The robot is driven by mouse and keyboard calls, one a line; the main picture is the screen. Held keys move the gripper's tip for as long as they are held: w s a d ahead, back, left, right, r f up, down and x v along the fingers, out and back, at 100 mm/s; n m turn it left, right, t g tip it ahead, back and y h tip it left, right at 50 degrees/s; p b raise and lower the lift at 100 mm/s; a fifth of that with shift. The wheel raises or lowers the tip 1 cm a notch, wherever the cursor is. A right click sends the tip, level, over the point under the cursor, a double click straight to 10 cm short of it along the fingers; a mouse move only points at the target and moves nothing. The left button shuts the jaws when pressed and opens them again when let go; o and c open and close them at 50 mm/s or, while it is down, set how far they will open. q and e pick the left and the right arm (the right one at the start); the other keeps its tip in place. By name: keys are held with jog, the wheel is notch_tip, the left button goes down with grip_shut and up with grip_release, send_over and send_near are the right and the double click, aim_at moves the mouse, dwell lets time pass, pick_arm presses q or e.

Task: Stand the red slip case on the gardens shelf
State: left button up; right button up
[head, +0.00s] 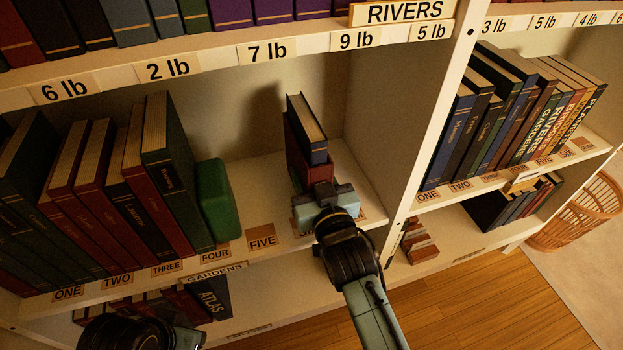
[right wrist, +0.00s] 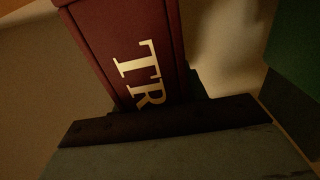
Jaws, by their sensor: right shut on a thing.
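The red slip case (head: 306,162) is upright at the right part of the gardens shelf (head: 262,214), with a dark blue book (head: 309,128) rising above it. My right gripper (head: 322,198) is shut on the case from the front; the fingertips are partly hidden. In the right wrist view the red slip case (right wrist: 128,50) shows gold letters "TR" just beyond the gripper (right wrist: 165,120). I cannot tell whether its base touches the shelf. The "GARDENS" label (head: 215,272) is on the shelf's front edge. Part of my left arm shows at bottom left; its fingers are out of view.
A green block (head: 215,200) stands left of the case, beside several leaning books (head: 120,185). Bare shelf separates block and case. An upright divider (head: 430,130) stands to the right. The rivers shelf (head: 220,60) overhangs above. A basket (head: 577,212) is on the floor at right.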

pick_arm(q)
jog(key=shift+s+r, duration=0.1)
jog(key=shift+r, duration=0.1)
pick_arm(e)
jog(key=o, duration=1.1)
jog(key=shift+f, duration=0.25)
pick_arm(q)
jog(key=shift+r, duration=0.15)
pick_arm(e)
jog(key=shift+s+r, duration=0.1)
jog(key=shift+r, duration=0.05)
pick_arm(q)
notch_tip(320, 180, down, 8)
jog(key=a+p, duration=0.2)
jog(key=p, duration=0.1)
jog(key=shift+w+a+f+y, duration=0.2)
jog(key=shift+w+y, duration=0.1)
jog(key=shift+w, duration=0.15)
pick_arm(e)
jog(key=v, duration=1.1)
jog(key=shift+s+d, duration=0.15)
jog(key=shift+s, duration=0.2)
